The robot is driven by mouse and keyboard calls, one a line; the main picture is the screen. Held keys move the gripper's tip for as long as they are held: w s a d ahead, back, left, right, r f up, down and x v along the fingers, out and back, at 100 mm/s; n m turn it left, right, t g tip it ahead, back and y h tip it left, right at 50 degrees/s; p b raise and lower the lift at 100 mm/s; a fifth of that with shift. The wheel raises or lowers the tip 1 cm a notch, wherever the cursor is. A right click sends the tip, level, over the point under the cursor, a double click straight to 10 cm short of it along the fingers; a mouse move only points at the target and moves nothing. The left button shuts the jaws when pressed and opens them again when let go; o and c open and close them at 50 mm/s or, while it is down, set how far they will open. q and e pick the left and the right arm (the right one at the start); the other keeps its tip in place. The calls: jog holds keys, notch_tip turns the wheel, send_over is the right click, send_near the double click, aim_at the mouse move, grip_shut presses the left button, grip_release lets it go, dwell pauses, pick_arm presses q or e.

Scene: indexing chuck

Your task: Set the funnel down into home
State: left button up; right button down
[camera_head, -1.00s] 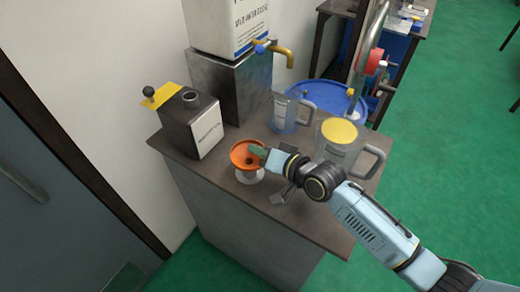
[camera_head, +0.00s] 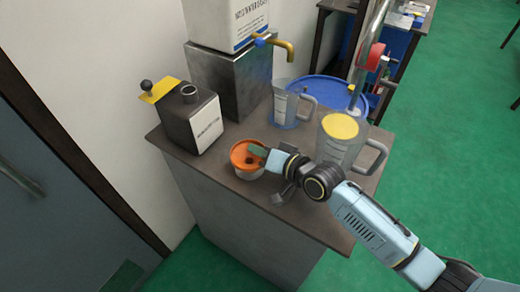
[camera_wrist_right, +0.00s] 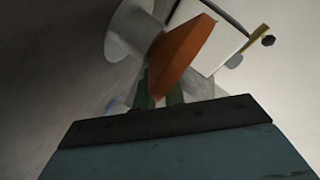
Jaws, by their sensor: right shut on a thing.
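The orange funnel (camera_head: 243,157) is upright, its wide mouth up, near the front left of the bench. My right gripper (camera_head: 259,152) is shut on the funnel's right rim. My left gripper is not in view.
A dark box (camera_head: 190,118) with a yellow lever stands left on the bench (camera_head: 228,198). Behind are a clear jug (camera_head: 285,108) and a metal stand (camera_head: 230,85) under a tank with a brass tap. A yellow-topped jug (camera_head: 342,140) stands close behind my right arm.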

jog(key=shift+f, duration=0.1)
jog(key=c, duration=1.4)
grip_release()
jog(key=p+v, duration=0.1)
jog(key=v, duration=1.2)
jog(key=shift+s+d, duration=0.15)
